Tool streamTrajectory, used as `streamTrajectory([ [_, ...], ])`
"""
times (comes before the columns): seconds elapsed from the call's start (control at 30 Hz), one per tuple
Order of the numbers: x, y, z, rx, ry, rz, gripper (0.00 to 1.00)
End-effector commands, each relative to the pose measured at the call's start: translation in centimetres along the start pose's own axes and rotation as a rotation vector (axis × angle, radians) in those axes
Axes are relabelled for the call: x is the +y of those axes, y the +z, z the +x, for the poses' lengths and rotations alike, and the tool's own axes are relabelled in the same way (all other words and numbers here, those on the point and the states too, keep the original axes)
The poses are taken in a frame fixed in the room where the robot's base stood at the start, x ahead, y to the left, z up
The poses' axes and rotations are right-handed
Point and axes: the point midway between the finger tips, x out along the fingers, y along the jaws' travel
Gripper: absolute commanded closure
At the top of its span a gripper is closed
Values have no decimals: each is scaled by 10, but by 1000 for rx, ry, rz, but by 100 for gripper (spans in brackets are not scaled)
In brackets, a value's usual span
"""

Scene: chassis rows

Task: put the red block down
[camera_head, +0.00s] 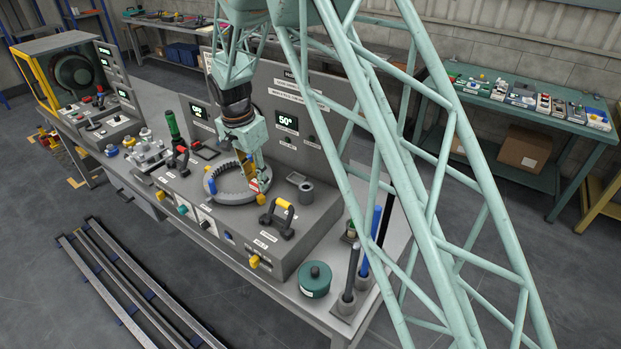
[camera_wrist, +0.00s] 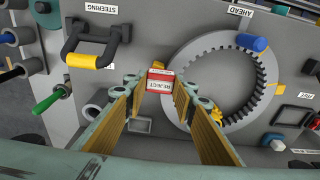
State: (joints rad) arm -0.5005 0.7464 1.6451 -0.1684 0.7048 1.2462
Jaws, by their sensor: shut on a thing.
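The red block (camera_wrist: 160,80), with a white label reading REJECT, sits between the fingertips of my gripper (camera_wrist: 160,88) in the wrist view. The fingers are shut on its two sides. In the head view my gripper (camera_head: 258,178) points down over the right side of the toothed grey ring (camera_head: 228,197) on the console, and a bit of red (camera_head: 265,186) shows at its tips. In the wrist view the ring (camera_wrist: 180,108) lies beside the block. Whether the block touches the surface below cannot be told.
A black handle with a yellow grip (camera_head: 283,204) stands right of the ring, near a grey cylinder (camera_head: 306,192). A blue peg (camera_head: 212,186) stands at the ring's left. A green lidded pot (camera_head: 315,280) and upright rods (camera_head: 352,268) stand at the bench's right end.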

Motion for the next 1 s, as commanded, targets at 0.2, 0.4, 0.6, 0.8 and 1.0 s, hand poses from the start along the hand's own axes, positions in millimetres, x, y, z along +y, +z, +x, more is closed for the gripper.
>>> streamTrajectory([
  [0.2,0,0,0,0,0,0,85],
  [0.4,0,0,0,0,0,0,85],
  [0.6,0,0,0,0,0,0,85],
  [0.8,0,-1,0,0,0,0,85],
  [1.0,2,-11,2,0,0,2,85],
])
